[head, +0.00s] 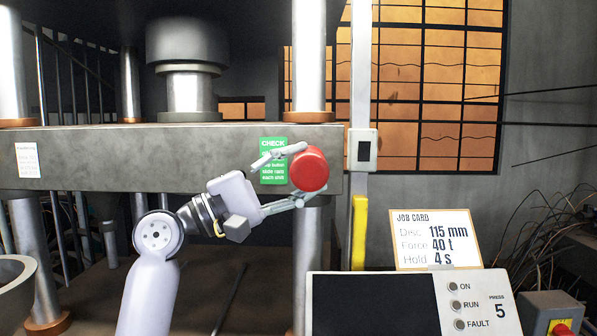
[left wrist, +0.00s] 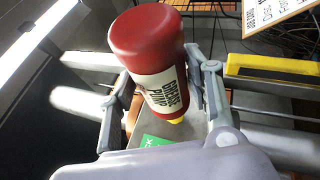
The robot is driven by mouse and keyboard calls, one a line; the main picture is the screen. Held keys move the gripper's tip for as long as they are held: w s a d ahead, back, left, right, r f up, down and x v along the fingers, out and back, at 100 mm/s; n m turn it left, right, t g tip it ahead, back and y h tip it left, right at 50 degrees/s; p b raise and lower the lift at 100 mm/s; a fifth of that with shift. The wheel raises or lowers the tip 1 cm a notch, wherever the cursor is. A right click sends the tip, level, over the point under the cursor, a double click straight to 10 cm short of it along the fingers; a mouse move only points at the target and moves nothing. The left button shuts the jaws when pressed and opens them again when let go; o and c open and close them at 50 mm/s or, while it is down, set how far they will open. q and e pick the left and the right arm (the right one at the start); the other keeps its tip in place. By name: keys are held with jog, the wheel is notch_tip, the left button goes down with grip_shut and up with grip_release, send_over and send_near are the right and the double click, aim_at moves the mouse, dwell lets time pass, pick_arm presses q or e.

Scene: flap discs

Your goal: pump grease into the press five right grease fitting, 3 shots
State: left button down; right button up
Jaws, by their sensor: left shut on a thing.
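My left gripper (head: 297,174) is shut on the red grease pump (head: 309,169), in front of the right part of the press crossbeam (head: 110,150). In the head view the pump shows as a round red end between the fingers. In the left wrist view the pump (left wrist: 152,62) shows its red base, a white "GREASE PUMP" label and a yellow tip pointing away from the camera toward the beam. I cannot tell whether the tip touches anything. The right grease fitting cannot be made out. My right gripper is not in view.
A green CHECK sign (head: 273,161) is on the beam beside the pump. A steel column (head: 308,60) rises behind. A yellow bar (head: 359,232) stands to the right. The press 5 panel (head: 410,303) and job card (head: 434,240) are at lower right, with loose cables beyond.

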aim_at(295, 178)
pick_arm(q)
jog(key=shift+w+a, duration=0.1)
jog(key=shift+w, duration=0.3)
jog(key=shift+s, duration=0.8)
jog(key=shift+w+r, duration=0.1)
jog(key=shift+w, duration=0.7)
jog(key=shift+s+p, duration=0.35)
jog(key=shift+s, duration=0.55)
jog(key=shift+s+p, duration=0.45)
jog(key=shift+s, duration=1.75)
jog(key=shift+s+p, duration=0.65)
jog(key=shift+s, duration=1.55)
